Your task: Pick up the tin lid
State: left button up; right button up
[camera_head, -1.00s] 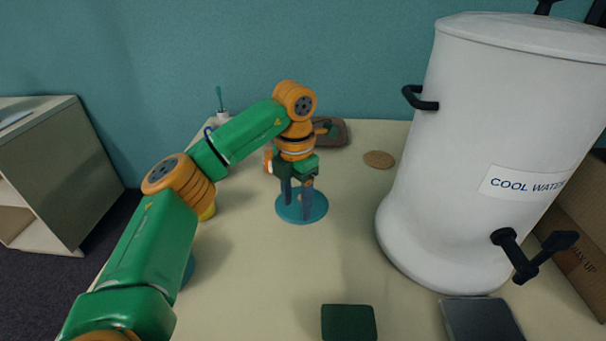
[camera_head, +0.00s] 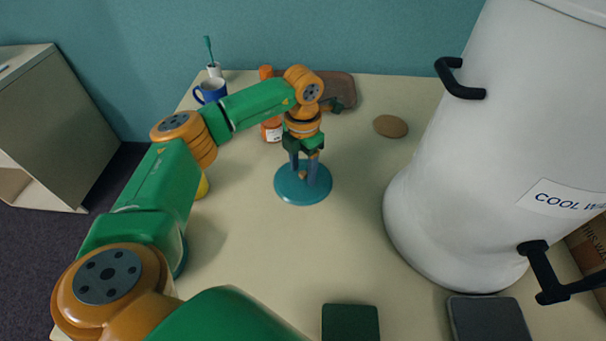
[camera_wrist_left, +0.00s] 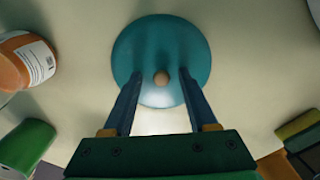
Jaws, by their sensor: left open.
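The tin lid (camera_head: 289,189) is a round teal disc lying on the table, with a small wooden knob in its middle. My left gripper (camera_head: 305,180) points down over the lid, open, with its fingertips at about the knob's height in the picture. In the left wrist view the lid (camera_wrist_left: 160,35) lies beneath the fingers, and its knob (camera_wrist_left: 161,77) sits between the two tips of my gripper (camera_wrist_left: 160,78), with a gap on each side. Whether the tips touch the lid I cannot tell. My right gripper is not in view.
A large white water urn (camera_head: 450,180) stands at the right. A cork coaster (camera_head: 390,126), a brown tray (camera_head: 340,88), an orange bottle (camera_head: 271,131) and a blue mug (camera_head: 211,90) are behind. A dark green block (camera_head: 350,323) and a grey slab (camera_head: 488,320) lie at the front.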

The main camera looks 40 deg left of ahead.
pick_arm(q)
jog(key=shift+s+d+r, duration=0.1)
jog(key=shift+s+r, duration=0.05)
grip_shut()
